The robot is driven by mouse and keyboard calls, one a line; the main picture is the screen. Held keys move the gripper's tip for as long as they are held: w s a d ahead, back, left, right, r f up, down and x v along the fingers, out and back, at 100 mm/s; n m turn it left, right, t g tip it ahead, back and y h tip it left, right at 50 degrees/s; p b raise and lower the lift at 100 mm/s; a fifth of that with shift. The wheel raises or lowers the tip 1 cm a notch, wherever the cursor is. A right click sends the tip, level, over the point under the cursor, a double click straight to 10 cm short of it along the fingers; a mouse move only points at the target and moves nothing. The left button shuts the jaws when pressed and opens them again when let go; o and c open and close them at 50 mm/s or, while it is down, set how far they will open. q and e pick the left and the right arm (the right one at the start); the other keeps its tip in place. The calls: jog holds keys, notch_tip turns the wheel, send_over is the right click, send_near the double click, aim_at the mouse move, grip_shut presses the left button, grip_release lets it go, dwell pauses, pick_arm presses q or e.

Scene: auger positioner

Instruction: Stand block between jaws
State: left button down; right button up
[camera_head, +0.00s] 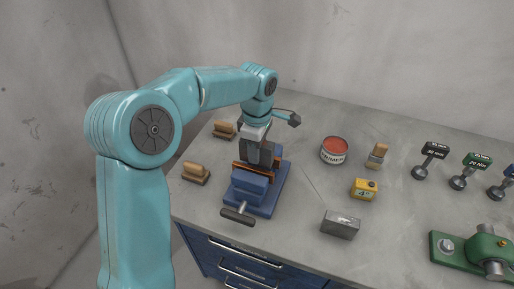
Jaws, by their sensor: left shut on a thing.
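A blue vise (268,200) stands at the left of the bench, with a handle (238,216) at its front and orange-brown jaw faces (247,171). My left gripper (260,160) points down over the vise, its dark grey fingers between the jaws. It is shut on the block, which is mostly hidden by the fingers and the front jaw; I cannot tell whether the block touches the vise bed. My right gripper is not in view.
Two wooden-backed brushes (196,173) (224,129) lie left of the vise. A grey metal box (340,224), yellow device (364,189), red-topped can (334,150) and paintbrush (377,155) stand to the right. Labelled tools (430,160) and a green fixture (480,250) are farther right.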

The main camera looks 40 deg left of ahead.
pick_arm(q)
jog(key=shift+f+b, duration=0.55)
jog(key=shift+f, duration=0.1)
jog(key=c, duration=0.6)
grip_release()
jog(key=shift+r, duration=0.1)
jog(key=shift+c, duration=0.2)
jog(key=shift+s, duration=0.1)
notch_tip(320, 180, up, 16)
jog(key=p, duration=0.1)
jog(key=shift+s, duration=0.1)
